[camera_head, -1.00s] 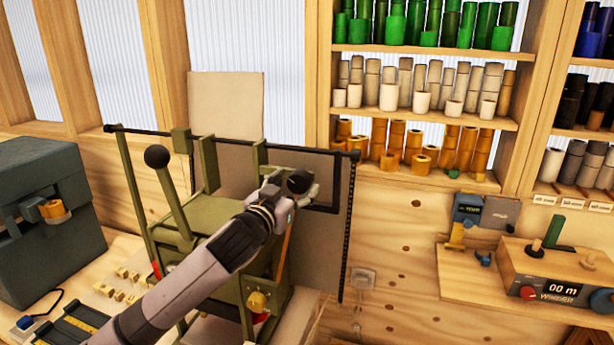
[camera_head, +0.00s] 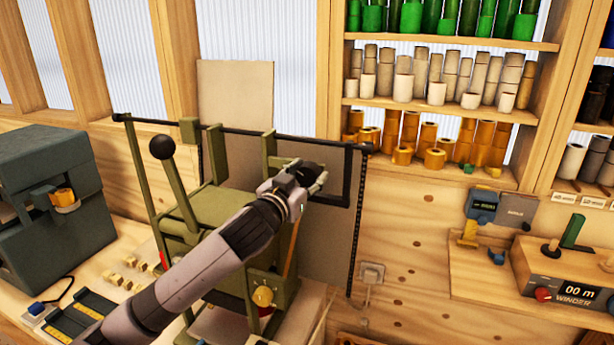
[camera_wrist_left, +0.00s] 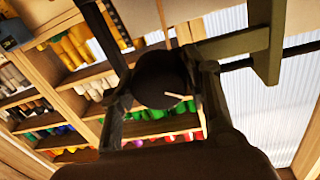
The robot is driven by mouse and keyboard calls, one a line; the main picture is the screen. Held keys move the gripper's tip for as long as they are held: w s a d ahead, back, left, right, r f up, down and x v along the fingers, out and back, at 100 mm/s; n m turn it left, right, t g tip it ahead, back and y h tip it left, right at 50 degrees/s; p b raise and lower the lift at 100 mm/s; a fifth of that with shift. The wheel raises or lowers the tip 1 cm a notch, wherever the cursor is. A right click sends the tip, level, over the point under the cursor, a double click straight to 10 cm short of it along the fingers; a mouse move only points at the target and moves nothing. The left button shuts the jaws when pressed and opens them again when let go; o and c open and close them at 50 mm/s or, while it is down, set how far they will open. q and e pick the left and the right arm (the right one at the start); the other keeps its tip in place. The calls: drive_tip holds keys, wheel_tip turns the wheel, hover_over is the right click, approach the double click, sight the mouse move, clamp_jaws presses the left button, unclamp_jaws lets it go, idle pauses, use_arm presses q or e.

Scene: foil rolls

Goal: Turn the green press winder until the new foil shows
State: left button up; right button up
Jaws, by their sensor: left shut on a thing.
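The green press (camera_head: 205,215) stands on the bench in the head view, with a black-knobbed lever (camera_head: 162,148) at its left. My left arm reaches across its front. My left gripper (camera_head: 314,176) is at the upper right of the press, shut on a dark round knob that it mostly covers. In the left wrist view the dark knob (camera_wrist_left: 160,78) sits between the fingers of the gripper (camera_wrist_left: 160,100). An orange strip (camera_head: 291,247) hangs at the press's right side below my gripper. My right gripper is not in view.
Shelves of green, pale and orange rolls (camera_head: 425,150) stand behind at the right. A winder box (camera_head: 575,285) reading "00 m" sits on a right-hand ledge. A grey machine (camera_head: 45,190) is at the left. Small yellow blocks (camera_head: 125,270) lie on the bench.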

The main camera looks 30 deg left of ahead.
use_arm(q)
drive_tip(key=c, duration=0.4)
drive_tip(key=shift+r+m, duration=0.1)
drive_tip(key=shift+m, duration=0.2)
drive_tip(key=shift+r+m+p, duration=0.1)
drive_tip(key=shift+m+p, duration=0.75)
drive_tip(key=shift+m, duration=0.05)
drive_tip(key=m+p, duration=0.2)
drive_tip(key=m, duration=0.2)
drive_tip(key=shift+g+p, duration=0.3)
drive_tip(key=m+p, duration=0.2)
drive_tip(key=m, duration=0.2)
drive_tip(key=shift+m, duration=0.3)
drive_tip(key=m+p, duration=0.1)
drive_tip(key=m, duration=0.2)
drive_tip(key=shift+g+y+p, duration=0.3)
drive_tip(key=shift+y+p, duration=0.1)
drive_tip(key=m, duration=0.4)
drive_tip(key=shift+d+f+m+y, duration=0.15)
drive_tip(key=shift+f+m+y, duration=0.05)
drive_tip(key=shift+m+y, duration=0.1)
